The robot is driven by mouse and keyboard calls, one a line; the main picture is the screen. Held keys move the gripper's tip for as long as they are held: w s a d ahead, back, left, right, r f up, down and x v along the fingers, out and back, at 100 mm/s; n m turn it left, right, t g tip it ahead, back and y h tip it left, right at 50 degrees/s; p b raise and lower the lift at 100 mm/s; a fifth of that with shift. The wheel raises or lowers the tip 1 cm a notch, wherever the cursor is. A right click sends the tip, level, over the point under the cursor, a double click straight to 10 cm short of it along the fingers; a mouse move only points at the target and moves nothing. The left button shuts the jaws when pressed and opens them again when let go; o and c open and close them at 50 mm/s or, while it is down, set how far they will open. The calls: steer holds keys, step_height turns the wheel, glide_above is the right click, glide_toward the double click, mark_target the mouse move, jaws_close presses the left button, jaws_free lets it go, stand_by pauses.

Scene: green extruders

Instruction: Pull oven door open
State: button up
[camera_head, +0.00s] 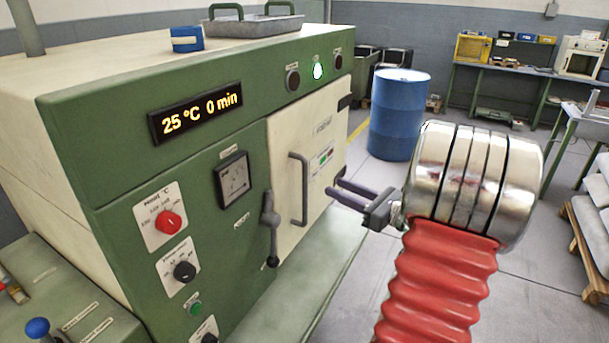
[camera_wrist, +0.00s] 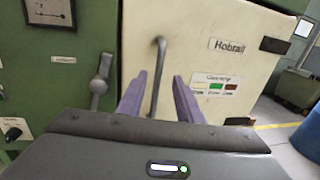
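The oven door (camera_head: 311,160) is a cream panel on the front of a green machine, and it looks closed. It carries a grey vertical bar handle (camera_head: 299,190). A grey lever latch (camera_head: 270,228) sits left of the door and points down. My gripper (camera_head: 335,190) is open, with its purple fingers pointing at the door. In the wrist view the handle (camera_wrist: 157,80) shows between the two fingertips (camera_wrist: 158,80), which are apart from each other. The latch (camera_wrist: 99,82) is left of them. Whether the fingers reach around the handle is unclear.
The green machine (camera_head: 120,180) has a display, a gauge and several knobs left of the door. A blue barrel (camera_head: 397,115) stands on the floor behind my arm. A pallet with sacks (camera_head: 590,225) is at the right. The floor between is mostly clear.

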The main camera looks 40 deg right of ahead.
mark_target(307, 174)
steer(key=w, duration=0.4)
steer(key=w+a, duration=0.1)
steer(key=w, duration=0.3)
steer(key=w+a, duration=0.1)
steer(key=w, duration=0.3)
steer(key=shift+w, duration=0.2)
jaws_close()
